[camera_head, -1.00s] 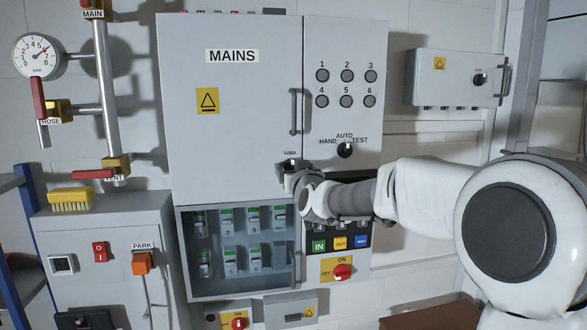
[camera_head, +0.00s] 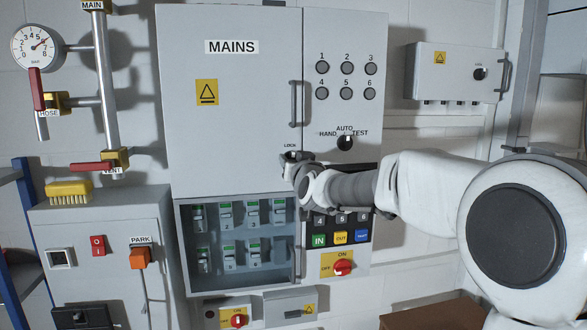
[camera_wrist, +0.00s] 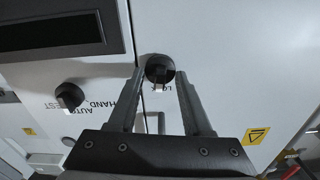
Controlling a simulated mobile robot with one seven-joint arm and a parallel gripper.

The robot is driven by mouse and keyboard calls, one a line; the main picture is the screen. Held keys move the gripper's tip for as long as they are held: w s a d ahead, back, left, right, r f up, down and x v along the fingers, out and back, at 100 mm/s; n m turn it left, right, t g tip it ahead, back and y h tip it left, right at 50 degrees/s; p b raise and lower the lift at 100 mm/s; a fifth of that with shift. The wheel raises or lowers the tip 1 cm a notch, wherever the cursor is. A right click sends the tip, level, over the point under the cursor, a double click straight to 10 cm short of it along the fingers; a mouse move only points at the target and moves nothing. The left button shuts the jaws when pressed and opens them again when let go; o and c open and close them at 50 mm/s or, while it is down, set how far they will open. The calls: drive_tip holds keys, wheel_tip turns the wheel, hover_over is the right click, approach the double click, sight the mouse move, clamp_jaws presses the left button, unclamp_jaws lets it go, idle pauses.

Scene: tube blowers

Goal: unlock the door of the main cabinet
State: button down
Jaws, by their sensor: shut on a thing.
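The main cabinet (camera_head: 232,130) is a tall grey box labelled MAINS, with its door closed and a vertical bar handle (camera_head: 293,103). Below the handle is a black round lock knob (camera_wrist: 160,68), under a LOCK label in the head view. In the wrist view the knob sits between the two fingertips of my gripper (camera_wrist: 160,76), which is shut on it. In the head view my gripper (camera_head: 291,160) reaches the knob from the lower right and hides most of it. The knob's exact turn angle is hard to tell.
A selector knob (camera_head: 345,143) marked HAND, AUTO, TEST sits close right of the lock. Below are a windowed breaker compartment (camera_head: 185,250), coloured push buttons (camera_head: 341,238) and a red rotary switch (camera_head: 343,267). A small wall box (camera_head: 450,75) is at the right.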

drive_tip(key=shift+d+f+m+b, duration=0.1)
drive_tip(key=shift+m+b, duration=2.5)
drive_tip(key=shift+m, duration=1.45)
drive_tip(key=shift+d+f+m+b, duration=0.1)
drive_tip(key=shift+m+b, duration=2.5)
drive_tip(key=shift+m, duration=1.45)
drive_tip(key=shift+r, duration=0.1)
drive_tip(key=shift+c, duration=1.8)
unclamp_jaws()
drive_tip(key=b+v, duration=0.6)
drive_tip(key=v, duration=1.1)
drive_tip(key=shift+s+b, duration=0.2)
drive_tip(key=shift+b, duration=0.15)
